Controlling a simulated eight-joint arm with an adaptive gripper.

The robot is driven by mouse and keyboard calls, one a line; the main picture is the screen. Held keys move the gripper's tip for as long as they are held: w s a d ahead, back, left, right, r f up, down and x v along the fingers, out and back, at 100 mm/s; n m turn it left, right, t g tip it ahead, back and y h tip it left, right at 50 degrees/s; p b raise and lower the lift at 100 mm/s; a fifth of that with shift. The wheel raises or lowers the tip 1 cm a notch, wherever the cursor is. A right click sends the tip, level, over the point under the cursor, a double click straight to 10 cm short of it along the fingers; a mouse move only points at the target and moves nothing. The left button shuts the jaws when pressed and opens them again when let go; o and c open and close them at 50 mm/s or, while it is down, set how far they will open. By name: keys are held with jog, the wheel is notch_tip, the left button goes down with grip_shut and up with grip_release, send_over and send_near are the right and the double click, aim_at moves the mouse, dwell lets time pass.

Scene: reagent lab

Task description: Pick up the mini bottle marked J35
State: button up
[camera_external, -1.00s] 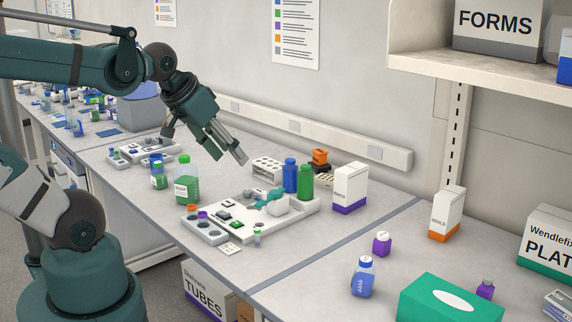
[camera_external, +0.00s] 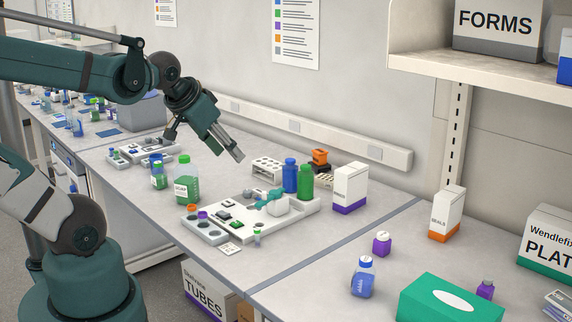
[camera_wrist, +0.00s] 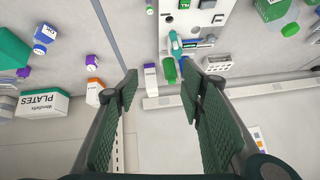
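No label reading J35 is legible in either view, so I cannot tell which bottle bears it. A tiny clear vial with a blue-green cap (camera_external: 257,236) stands at the front edge of the white tray (camera_external: 290,222). Small orange-capped (camera_external: 192,209) and purple-capped (camera_external: 203,215) items sit at the tray's left end. Small purple bottles (camera_external: 382,243) and (camera_external: 485,289) and a blue bottle (camera_external: 363,277) stand on the right bench. My gripper (camera_external: 240,156) is empty above the bench, behind the tray; its fingers are apart in the wrist view (camera_wrist: 160,80).
Green (camera_external: 306,182) and blue (camera_external: 290,176) bottles stand behind the tray, near a white rack (camera_external: 267,167) and a purple-based box (camera_external: 350,188). A larger green bottle (camera_external: 186,182) is left. A green tissue box (camera_external: 450,300) is front right. A shelf (camera_external: 480,66) overhangs the right bench.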

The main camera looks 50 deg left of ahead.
jog(key=w+a+f+m+t+y+b, duration=0.1)
jog(key=w+a+f+m+y+b, duration=0.2)
jog(key=a, duration=0.8)
jog(key=w+a+f+m+t+y+b, duration=0.1)
jog(key=w+a+f+m+y+b, duration=0.2)
jog(key=a, duration=0.8)
jog(key=w+a+f+m+t+y+b, duration=0.1)
jog(key=w+a+m+y+b, duration=0.25)
jog(key=a, duration=0.75)
jog(key=s+a+f+m+y+b, duration=0.1)
jog(key=s+a+f+m+b, duration=0.15)
jog(key=a+m, duration=0.2)
jog(key=s+a+f+m+y+b, duration=0.2)
jog(key=a+f+m+b, duration=0.15)
jog(key=a, duration=0.25)
jog(key=m+t+b, duration=0.1)
jog(key=m+b, duration=0.5)
jog(key=m, duration=0.2)
send_near(159, 175)
notch_tip(159, 175, up, 4)
jog(key=a, duration=0.1)
jog(key=shift+s+r, duration=0.2)
jog(key=shift+w+a, duration=0.1)
jog(key=shift+a, duration=0.05)
jog(key=p+x, duration=0.2)
jog(key=x, duration=0.4)
jog(key=shift+w+a, duration=0.15)
jog(key=shift+w, duration=0.1)
